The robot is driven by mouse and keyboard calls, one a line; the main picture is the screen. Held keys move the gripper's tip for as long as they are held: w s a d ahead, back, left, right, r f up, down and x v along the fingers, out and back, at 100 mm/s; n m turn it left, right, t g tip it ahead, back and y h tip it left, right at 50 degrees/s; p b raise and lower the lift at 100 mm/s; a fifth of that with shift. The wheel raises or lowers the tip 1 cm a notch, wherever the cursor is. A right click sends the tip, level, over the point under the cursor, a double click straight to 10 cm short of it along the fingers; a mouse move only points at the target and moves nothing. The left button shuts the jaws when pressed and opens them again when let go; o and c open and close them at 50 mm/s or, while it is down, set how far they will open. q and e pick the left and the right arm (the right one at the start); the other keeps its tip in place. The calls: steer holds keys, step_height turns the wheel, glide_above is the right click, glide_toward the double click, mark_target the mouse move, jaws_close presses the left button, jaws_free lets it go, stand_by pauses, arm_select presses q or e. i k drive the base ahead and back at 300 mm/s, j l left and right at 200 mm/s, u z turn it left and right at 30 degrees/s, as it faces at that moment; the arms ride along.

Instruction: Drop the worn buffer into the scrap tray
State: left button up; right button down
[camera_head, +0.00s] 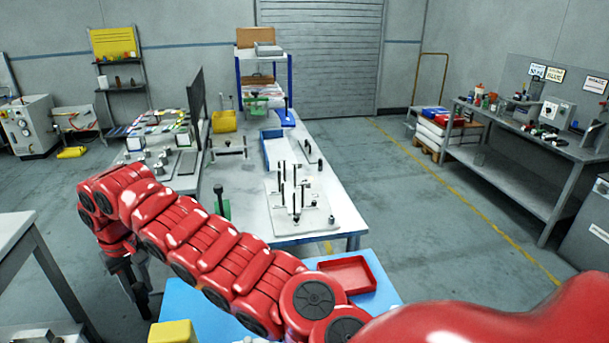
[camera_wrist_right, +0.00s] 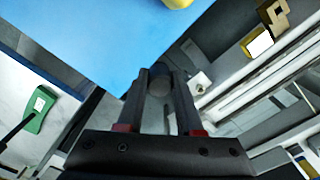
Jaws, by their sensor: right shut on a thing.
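My right gripper (camera_head: 140,298) is at the lower left of the head view, at the end of my red arm, which reaches across from the right. It points down, left of the blue mat. In the right wrist view the fingers (camera_wrist_right: 160,85) are shut on a dark, round-ended piece (camera_wrist_right: 159,82), which looks like the worn buffer. The fingers hide its sides. The red scrap tray (camera_head: 347,275) lies on the blue mat, to the right of my arm, and looks empty; my arm is close in front of its left side. My left gripper is not in view.
The blue mat (camera_head: 385,293) also bears a yellow block (camera_head: 172,333), partly cut off. Behind it a white table (camera_head: 245,180) carries a fixture with posts (camera_head: 297,205), a blue tray (camera_head: 277,150) and a green-based item (camera_head: 222,207).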

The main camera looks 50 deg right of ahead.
mark_target(351, 280)
steer(key=j+z, duration=0.1)
steer(key=z, duration=0.35)
steer(key=j+z, duration=0.1)
steer(key=z, duration=0.3)
steer(key=j+z, duration=0.1)
steer(key=z, duration=0.35)
steer(key=j+z, duration=0.1)
steer(key=z, duration=0.3)
steer(key=j+z, duration=0.1)
steer(key=z, duration=0.35)
